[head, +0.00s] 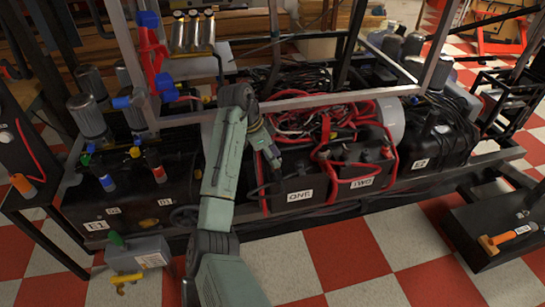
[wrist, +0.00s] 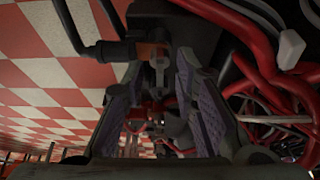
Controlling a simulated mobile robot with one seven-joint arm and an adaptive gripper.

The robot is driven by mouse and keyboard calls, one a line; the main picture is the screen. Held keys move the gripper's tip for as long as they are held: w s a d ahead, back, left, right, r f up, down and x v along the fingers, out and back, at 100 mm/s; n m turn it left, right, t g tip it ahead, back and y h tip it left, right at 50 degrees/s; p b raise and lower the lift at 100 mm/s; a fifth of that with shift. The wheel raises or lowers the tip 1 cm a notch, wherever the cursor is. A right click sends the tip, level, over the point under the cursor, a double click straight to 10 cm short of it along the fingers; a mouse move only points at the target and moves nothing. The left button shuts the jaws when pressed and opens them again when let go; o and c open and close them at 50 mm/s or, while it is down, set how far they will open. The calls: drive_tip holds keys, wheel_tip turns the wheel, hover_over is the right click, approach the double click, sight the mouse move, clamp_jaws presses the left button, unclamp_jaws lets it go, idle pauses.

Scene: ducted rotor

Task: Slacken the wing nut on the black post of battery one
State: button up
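Battery one (head: 299,184) is a black box with a white label that seems to read "ONE", in the middle of the head view. My gripper (head: 276,162) is at its top left corner and hides the post there from the head camera. In the wrist view my gripper (wrist: 160,108) is open, with its two ribbed pads well apart. A small grey terminal piece with a wing-like shape (wrist: 158,63) stands beyond and between the fingertips, by a copper-brown clamp (wrist: 152,48) on a black cable. I see no pad touching it.
Thick red cables (wrist: 262,55) run close to the right finger. A second black battery (head: 362,172) with a white label stands just right of battery one. A frame bar (head: 340,95) crosses above and behind the batteries. A red-and-white checked floor (head: 345,250) lies in front.

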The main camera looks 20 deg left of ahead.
drive_tip(key=shift+c, duration=0.4)
clamp_jaws()
